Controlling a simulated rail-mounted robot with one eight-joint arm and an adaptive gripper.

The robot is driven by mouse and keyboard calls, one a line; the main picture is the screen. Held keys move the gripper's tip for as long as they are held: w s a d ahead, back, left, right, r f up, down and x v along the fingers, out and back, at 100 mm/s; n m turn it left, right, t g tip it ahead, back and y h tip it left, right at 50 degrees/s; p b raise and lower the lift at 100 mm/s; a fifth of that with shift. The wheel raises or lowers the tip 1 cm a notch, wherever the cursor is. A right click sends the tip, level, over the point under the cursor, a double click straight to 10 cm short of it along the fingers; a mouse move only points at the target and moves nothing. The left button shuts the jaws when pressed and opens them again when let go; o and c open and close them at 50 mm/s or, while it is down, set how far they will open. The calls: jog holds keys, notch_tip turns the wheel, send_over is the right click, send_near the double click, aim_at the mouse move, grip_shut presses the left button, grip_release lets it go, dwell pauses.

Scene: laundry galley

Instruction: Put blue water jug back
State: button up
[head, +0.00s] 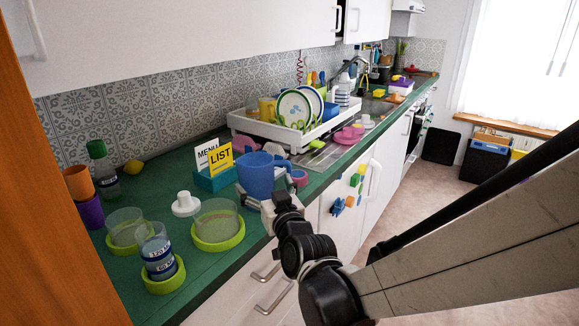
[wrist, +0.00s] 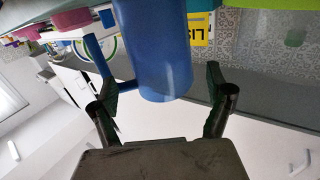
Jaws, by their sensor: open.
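The blue water jug (head: 256,178) stands upright near the front edge of the green counter in the head view, its handle on the right. My gripper (head: 268,208) is low at the counter's front edge, just in front of the jug. In the wrist view, which looks upside down, the jug (wrist: 155,45) lies between and beyond the two spread fingers of my gripper (wrist: 160,78). A gap shows on each side of it, and its handle is toward the left finger. The jug's base is partly hidden by my gripper in the head view.
A teal holder (head: 214,178) with MENU and LIST cards stands left of the jug. A green-based glass bowl (head: 218,232) and a white lidded item (head: 185,204) are nearer. A dish rack (head: 250,127) stands behind.

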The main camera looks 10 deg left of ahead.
jog(key=s+d+m+g+h, duration=0.1)
jog(key=s+d+g+h, duration=0.3)
jog(key=d, duration=0.7)
jog(key=s+d+m+h, duration=0.2)
jog(key=s+d, duration=0.3)
jog(key=d, duration=0.7)
jog(key=s+d+f+m+g+h, duration=0.1)
jog(key=s+d+f+g+h, duration=0.1)
jog(key=s+d, duration=0.5)
jog(key=s+d+f+m+g+h, duration=0.1)
jog(key=s+d+f+m+g, duration=0.1)
jog(key=s+d, duration=0.5)
jog(key=shift+s+d+m+h+p, duration=0.2)
jog(key=shift+s+m+h+p, duration=0.1)
jog(key=shift+h, duration=0.1)
jog(key=shift+w+r, duration=0.1)
notch_tip(320, 180, up, 4)
jog(key=p, duration=0.4)
